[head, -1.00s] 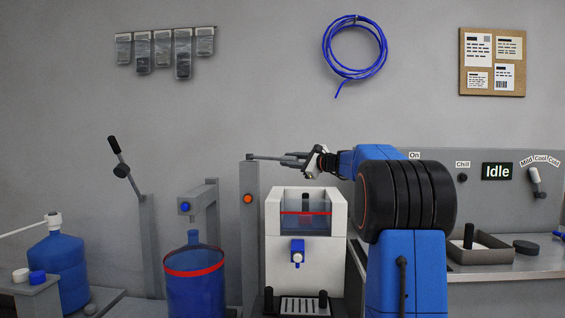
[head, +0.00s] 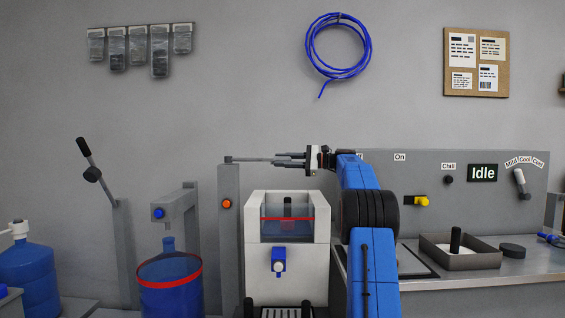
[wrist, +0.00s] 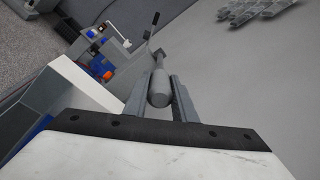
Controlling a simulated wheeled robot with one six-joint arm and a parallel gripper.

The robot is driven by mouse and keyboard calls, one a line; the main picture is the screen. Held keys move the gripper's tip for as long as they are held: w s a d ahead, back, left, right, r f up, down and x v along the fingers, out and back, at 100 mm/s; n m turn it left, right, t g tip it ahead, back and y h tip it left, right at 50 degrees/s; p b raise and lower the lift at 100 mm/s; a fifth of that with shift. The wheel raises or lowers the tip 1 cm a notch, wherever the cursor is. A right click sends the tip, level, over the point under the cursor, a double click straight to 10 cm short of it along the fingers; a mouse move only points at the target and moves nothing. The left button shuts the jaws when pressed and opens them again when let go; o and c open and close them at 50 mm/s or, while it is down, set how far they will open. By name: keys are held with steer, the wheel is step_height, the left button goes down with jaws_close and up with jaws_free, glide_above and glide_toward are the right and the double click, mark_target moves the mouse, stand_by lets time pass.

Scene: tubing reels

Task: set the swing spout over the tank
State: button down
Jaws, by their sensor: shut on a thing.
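The swing spout (head: 250,159) is a thin grey arm reaching level to the right from the top of a grey post (head: 228,225). My gripper (head: 283,159) is shut on the spout's free end, seen from the side in the head view. In the wrist view, the rounded grey end (wrist: 159,90) sits between my two fingers. The tank (head: 287,228) is clear with a red line, set in the top of a white dispenser (head: 255,262). In the head view the held end appears above the tank; their depth offset is unclear.
A blue barrel with a red band (head: 170,285) stands left of the post, by a grey stand (head: 188,215). A lever (head: 90,160) rises farther left. A control panel (head: 440,170) and a grey tray (head: 470,262) are at right. The air above the tank is otherwise clear.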

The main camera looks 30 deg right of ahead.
steer(key=shift+w+d, duration=0.25)
stand_by(0.3)
steer(key=c, duration=1.5)
jaws_free()
steer(key=shift+o, duration=0.2)
steer(key=v, duration=1.7)
steer(key=shift+d, duration=0.3)
